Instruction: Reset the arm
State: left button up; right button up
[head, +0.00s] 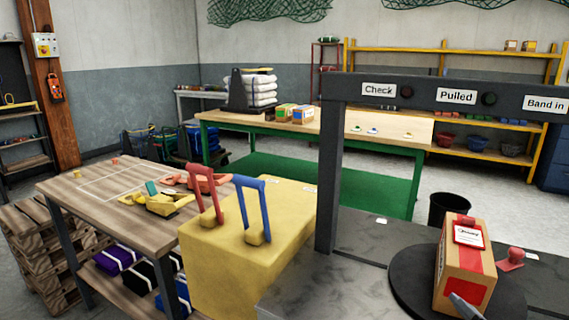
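Neither of my grippers can be made out in the head view. A yellow block (215,275) stands in the middle foreground. A red lever arm (206,190) and a blue lever arm (250,207) stand upright on it side by side, each with a yellow foot. A cardboard box (450,265) with red bands and a red-edged label stands on a dark round turntable (408,285) at right. A grey, pointed piece (467,307) overlaps the box's lower front; I cannot tell what it belongs to.
A dark frame (331,190) with signs "Check", "Pulled" and "Band in" rises over the grey bench. A red stamp-like knob (511,258) sits beside the box. A wooden table (110,215) with yellow and orange tools stands at left. A green table (390,145) stands behind.

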jog(key=s+a+f+m+g+y, duration=0.25)
jog(key=s+f+m+g, duration=0.7)
jog(key=s+f, duration=0.65)
pick_arm(q)
jog(key=r+p, duration=0.1)
jog(key=a+r+p, duration=0.1)
jog(key=p, duration=0.1)
jog(key=a+r+p, duration=0.1)
jog(key=p, duration=0.1)
jog(key=shift+s+r+y, duration=0.15)
jog(key=shift+s+y, duration=0.15)
jog(key=shift+s, duration=0.05)
pick_arm(e)
jog(key=w+a+f+n+t+y, duration=0.1)
jog(key=w+a+f+n+t, duration=0.1)
jog(key=w+t, duration=0.3)
jog(key=shift+w+a+t, duration=0.35)
jog(key=shift+w+a, duration=0.35)
jog(key=shift+w, duration=0.3)
pick_arm(q)
jog(key=shift+s+d, duration=0.1)
jog(key=shift+d, duration=0.1)
pick_arm(e)
jog(key=shift+f, duration=0.1)
jog(key=shift+c, duration=0.4)
